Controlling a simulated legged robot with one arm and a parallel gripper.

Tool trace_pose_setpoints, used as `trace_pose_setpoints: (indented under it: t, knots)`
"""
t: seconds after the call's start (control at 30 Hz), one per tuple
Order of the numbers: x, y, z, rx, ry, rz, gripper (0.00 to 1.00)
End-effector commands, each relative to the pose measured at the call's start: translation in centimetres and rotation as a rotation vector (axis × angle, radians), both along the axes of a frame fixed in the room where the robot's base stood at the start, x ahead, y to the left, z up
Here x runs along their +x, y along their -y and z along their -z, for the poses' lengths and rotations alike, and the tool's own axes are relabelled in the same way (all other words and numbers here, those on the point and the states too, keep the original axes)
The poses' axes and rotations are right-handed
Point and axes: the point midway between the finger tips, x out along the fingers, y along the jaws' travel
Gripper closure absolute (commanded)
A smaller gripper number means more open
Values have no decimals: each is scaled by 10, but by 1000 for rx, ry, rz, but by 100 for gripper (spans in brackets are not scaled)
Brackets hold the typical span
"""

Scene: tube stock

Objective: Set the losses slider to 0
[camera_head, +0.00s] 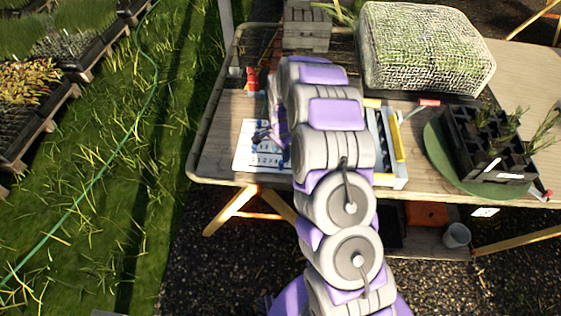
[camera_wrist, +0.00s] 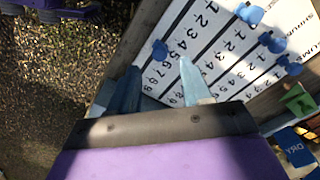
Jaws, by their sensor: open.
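The white slider board (camera_head: 249,158) lies on the table, left of my arm in the head view. In the wrist view the board (camera_wrist: 210,45) has rows of numbers beside dark slots, with several blue sliders. One blue slider (camera_wrist: 159,50) sits on the leftmost slot, near the middle numbers. Other blue sliders (camera_wrist: 249,13) stand farther right and up. I cannot read which row is losses. My gripper (camera_wrist: 157,66) is open over the board's near edge, its fingers either side of the leftmost slider's line, the slider just past the tips. Contact cannot be told.
A green piece (camera_wrist: 299,101) and a blue block marked DRY (camera_wrist: 296,147) are right of the board. On the table (camera_head: 215,160) are a red-topped item (camera_head: 251,80), a mesh-covered bale (camera_head: 425,48) and a black plant tray (camera_head: 490,150). Gravel lies below the table's edge.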

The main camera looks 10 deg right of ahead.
Motion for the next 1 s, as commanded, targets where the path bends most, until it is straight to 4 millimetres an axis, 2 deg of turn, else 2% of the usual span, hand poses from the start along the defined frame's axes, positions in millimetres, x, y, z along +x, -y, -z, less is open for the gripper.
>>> trace_pose_setpoints:
  t: [0.03, 0.1, 0.23, 0.37, 0.6, 1.0]
  knots:
    - [-1, 0, 14, 0, -4, 0, 51]
    - [0, -1, 26, 0, -1, 0, 51]
    - [1, -1, 43, 0, 2, 0, 51]
    - [0, -1, 51, 0, 1, 0, 51]
    - [0, -1, 52, 0, 2, 0, 51]
    - [1, -1, 52, 0, 2, 0, 89]
